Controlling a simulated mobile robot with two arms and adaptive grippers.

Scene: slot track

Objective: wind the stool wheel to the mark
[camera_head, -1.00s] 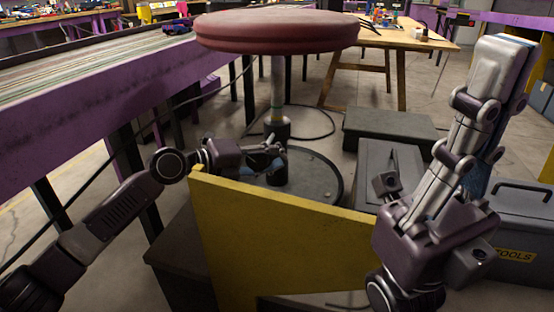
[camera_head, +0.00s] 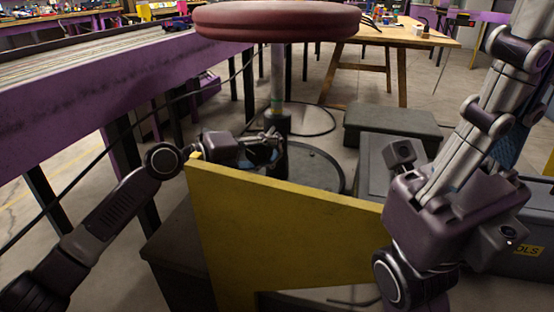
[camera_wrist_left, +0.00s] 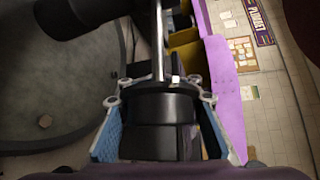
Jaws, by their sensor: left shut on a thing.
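The stool has a dark red round seat (camera_head: 278,20), a metal column (camera_head: 277,75) and a dark round base (camera_head: 315,168). My left gripper (camera_head: 270,140) is low beside the column, behind the yellow panel. In the left wrist view it is shut on a black cylindrical part (camera_wrist_left: 160,108), apparently of the stool wheel, with a blue-padded finger on each side. The wheel's full outline and the mark cannot be made out. My right gripper (camera_head: 505,95) points up at the right; its tips are cut off.
The yellow panel (camera_head: 270,225) stands close in front of the left gripper. The purple-sided track table (camera_head: 90,110) runs along the left. Dark boxes (camera_head: 395,128) and a toolbox (camera_head: 520,245) are at the right. A wooden table (camera_head: 415,38) stands behind.

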